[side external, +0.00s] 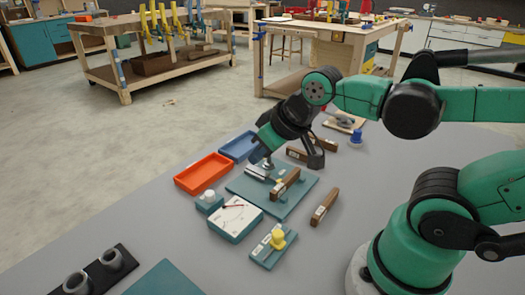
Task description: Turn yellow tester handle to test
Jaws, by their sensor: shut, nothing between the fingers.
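The yellow tester handle (278,239) stands upright on a small teal base (262,254) near the front of the grey table in the side external view. A white-faced meter (235,218) with a dark needle sits just left of it. My gripper (261,157) is shut and empty. It points down above the back part of the teal board (292,205), well behind the yellow handle and apart from it. The fingertips are small and partly merge with the metal parts beneath them.
An orange tray (203,173) and a blue tray (239,146) lie left of my gripper. A white-knobbed teal block (209,201) stands beside the meter. Brown wooden blocks (325,206) lie on the right.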

